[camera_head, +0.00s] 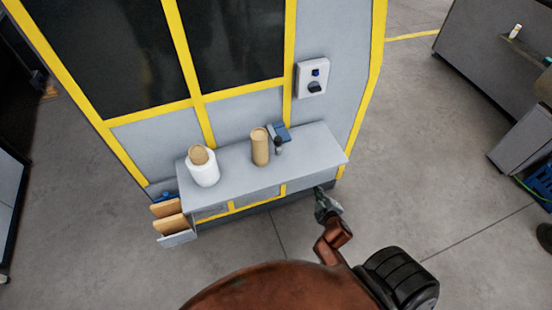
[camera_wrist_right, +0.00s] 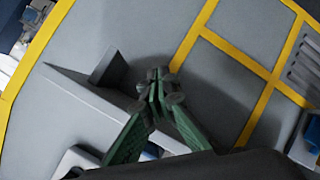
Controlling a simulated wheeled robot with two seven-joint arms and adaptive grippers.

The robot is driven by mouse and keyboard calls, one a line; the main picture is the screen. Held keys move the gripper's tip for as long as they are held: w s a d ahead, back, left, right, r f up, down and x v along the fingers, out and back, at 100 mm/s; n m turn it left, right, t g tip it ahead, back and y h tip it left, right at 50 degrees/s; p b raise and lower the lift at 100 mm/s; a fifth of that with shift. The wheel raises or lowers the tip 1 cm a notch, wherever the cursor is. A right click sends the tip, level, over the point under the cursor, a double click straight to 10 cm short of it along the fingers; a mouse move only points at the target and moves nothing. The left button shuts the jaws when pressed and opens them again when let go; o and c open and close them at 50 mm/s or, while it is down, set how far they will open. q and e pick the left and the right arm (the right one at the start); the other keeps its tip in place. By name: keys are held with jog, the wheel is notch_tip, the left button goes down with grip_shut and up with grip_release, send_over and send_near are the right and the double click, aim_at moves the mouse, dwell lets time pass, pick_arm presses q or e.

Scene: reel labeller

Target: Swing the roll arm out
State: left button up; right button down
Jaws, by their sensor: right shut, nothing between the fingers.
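The grey labeller (camera_head: 240,110) with yellow frame strips stands ahead, with a grey shelf (camera_head: 300,150) along its front. On the shelf stand a white roll (camera_head: 204,174) with a brown core, a bare brown tube (camera_head: 260,148) and a small blue device (camera_head: 281,132) with a dark knob. I cannot tell which part is the roll arm. My right gripper (camera_head: 320,191) is below the shelf's right end, shut and empty. In the right wrist view, its green fingers (camera_wrist_right: 158,92) meet in front of grey panels. My left gripper is not in view.
A control box (camera_head: 312,78) with a dark knob is on the labeller's front. A holder (camera_head: 175,222) with brown boards is at the shelf's left end. A grey cabinet (camera_head: 490,70) and a blue crate (camera_head: 541,180) stand at the right. The floor between is clear.

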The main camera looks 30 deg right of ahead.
notch_tip(320, 180, up, 13)
jog(key=w+d+n+t+h+b, duration=0.1)
jog(key=w+n+t, duration=0.2)
jog(key=t, duration=0.1)
jog(key=w+a+n+t+y, duration=0.1)
jog(key=a+n+y, duration=0.1)
jog(key=a+n, duration=0.1)
jog(key=w+a+n+y, duration=0.1)
jog(key=a+n+y, duration=0.2)
jog(key=n, duration=0.1)
jog(key=w+a+n+t+y, duration=0.1)
jog(key=a+n+y, duration=0.2)
jog(key=n, duration=0.1)
jog(key=shift+w+a+r+t, duration=0.2)
jog(key=shift+w+a+t, duration=0.1)
jog(key=shift+a, duration=0.1)
jog(key=w, duration=0.6)
jog(key=w+a, duration=0.1)
jog(key=w, duration=0.3)
